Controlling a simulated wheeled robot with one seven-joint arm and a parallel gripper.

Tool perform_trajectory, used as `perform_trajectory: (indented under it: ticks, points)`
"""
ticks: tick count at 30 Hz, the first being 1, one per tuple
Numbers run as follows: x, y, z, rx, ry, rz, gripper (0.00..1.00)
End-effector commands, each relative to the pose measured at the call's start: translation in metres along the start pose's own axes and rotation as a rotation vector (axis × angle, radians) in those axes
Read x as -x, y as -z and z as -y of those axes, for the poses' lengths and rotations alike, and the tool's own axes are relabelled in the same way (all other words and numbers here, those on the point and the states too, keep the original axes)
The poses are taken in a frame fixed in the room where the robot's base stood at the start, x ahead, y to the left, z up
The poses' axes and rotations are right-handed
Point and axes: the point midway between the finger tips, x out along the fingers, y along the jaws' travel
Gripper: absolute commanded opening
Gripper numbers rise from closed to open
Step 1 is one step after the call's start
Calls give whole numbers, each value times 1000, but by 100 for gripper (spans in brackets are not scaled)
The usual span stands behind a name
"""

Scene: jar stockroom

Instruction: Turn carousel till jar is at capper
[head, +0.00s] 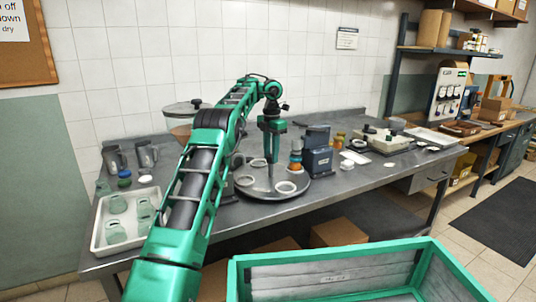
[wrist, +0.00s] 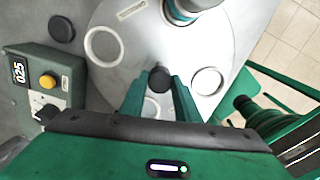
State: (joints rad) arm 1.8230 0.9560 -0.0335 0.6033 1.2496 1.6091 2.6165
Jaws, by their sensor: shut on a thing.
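The carousel (head: 262,192) is a round grey turntable with white ring seats, on the bench. A dark knob (wrist: 159,77) tops its central grey post (head: 270,176). My gripper (head: 270,156) is above the middle of the carousel, shut on the knob; in the wrist view its green fingers (wrist: 159,88) stand either side of it. The wrist view cuts this area off at the top.
A box with a display and yellow button (wrist: 47,82) stands beside the carousel. A white tray (head: 101,237) with pale green jars is at the left bench end. A scale (head: 385,141) is further right. A green-rimmed crate (head: 330,252) stands in front of the bench.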

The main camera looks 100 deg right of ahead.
Motion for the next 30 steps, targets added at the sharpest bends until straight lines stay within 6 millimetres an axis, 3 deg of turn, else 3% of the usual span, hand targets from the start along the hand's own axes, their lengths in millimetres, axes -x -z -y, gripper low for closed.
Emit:
perform_trajectory:
  ticks: [1, 2, 4, 17, 30]
  points:
    - [-4, 5, -2, 2, 1, -15, 0]
    - [-4, 5, -3, 2, 1, -15, 32]
    - [-4, 5, -3, 3, 1, -14, 48]
    - [6, 2, -2, 3, 0, -3, 48]
    - [80, 4, -2, 3, 1, -4, 48]
